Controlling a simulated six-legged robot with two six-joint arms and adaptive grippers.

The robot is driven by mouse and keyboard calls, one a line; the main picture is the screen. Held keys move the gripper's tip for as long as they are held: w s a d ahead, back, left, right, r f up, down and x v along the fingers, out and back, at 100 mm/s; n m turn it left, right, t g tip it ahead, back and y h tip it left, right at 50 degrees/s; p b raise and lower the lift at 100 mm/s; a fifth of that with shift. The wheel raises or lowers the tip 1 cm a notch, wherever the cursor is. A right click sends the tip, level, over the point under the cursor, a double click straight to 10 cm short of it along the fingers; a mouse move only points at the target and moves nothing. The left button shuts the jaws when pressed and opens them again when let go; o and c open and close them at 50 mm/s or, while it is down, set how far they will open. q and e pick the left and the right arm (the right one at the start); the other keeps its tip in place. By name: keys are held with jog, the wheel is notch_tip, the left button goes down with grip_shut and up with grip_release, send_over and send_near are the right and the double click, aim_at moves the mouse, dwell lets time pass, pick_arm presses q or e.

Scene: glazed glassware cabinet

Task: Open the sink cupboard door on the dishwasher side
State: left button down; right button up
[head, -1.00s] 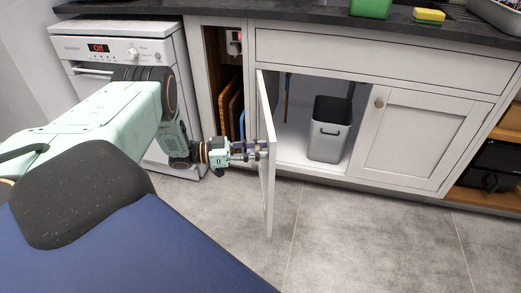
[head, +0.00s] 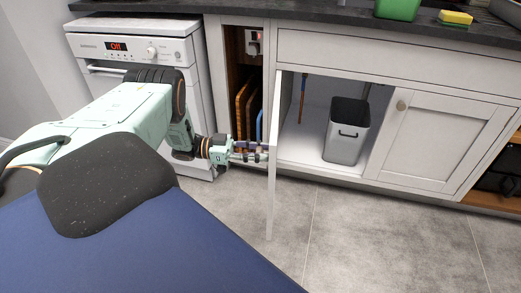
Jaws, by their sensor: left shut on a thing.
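The sink cupboard door on the dishwasher side (head: 272,190) stands wide open in the head view, seen nearly edge-on and swung out into the room. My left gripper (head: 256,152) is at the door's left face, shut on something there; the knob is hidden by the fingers. The cupboard interior (head: 305,135) is exposed to the right of the door. The other sink cupboard door (head: 416,138), with a round knob (head: 401,105), is closed. My right gripper is not in view.
A grey bin (head: 345,140) stands inside the cupboard. The white dishwasher (head: 135,46) is at the left, beside a narrow open niche with upright boards (head: 245,105). A green container (head: 398,9) and a yellow sponge (head: 455,18) sit on the worktop. The tiled floor (head: 350,235) in front is clear.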

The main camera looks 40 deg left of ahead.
pick_arm(q)
jog(key=shift+a+r, duration=0.1)
dwell(0.5)
jog(key=c, duration=1)
grip_release()
jog(key=shift+o, duration=0.2)
jog(key=v, duration=1.2)
